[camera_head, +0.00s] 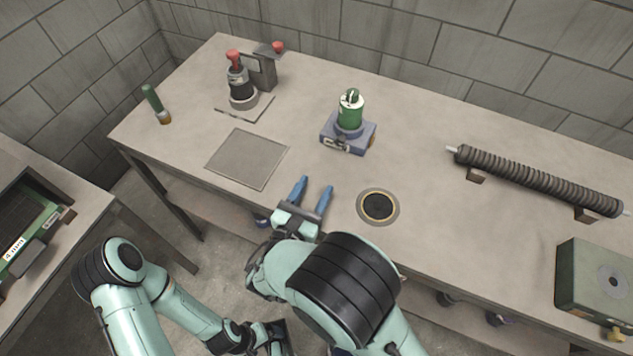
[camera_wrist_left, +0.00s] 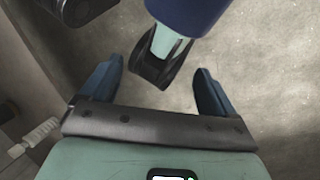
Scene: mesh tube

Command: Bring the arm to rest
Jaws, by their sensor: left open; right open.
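My right gripper (camera_head: 315,190) is open and empty, its two blue fingers pointing away over the front part of the workbench, between the grey square plate (camera_head: 247,158) and the round black disc (camera_head: 378,206). It touches neither. My left arm (camera_head: 150,306) is bent low at the lower left, in front of the bench, and its hand runs out of view at the bottom. In the left wrist view my left gripper (camera_wrist_left: 159,76) is open with spread blue fingers above the concrete floor. Nothing is held between them.
The workbench (camera_head: 420,120) carries a green-topped device (camera_head: 350,112), a red-knobbed press (camera_head: 240,86), a small green-handled tool (camera_head: 155,103), a ribbed dark tube (camera_head: 535,178) and a green box (camera_head: 598,283). A side table (camera_head: 90,215) stands left.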

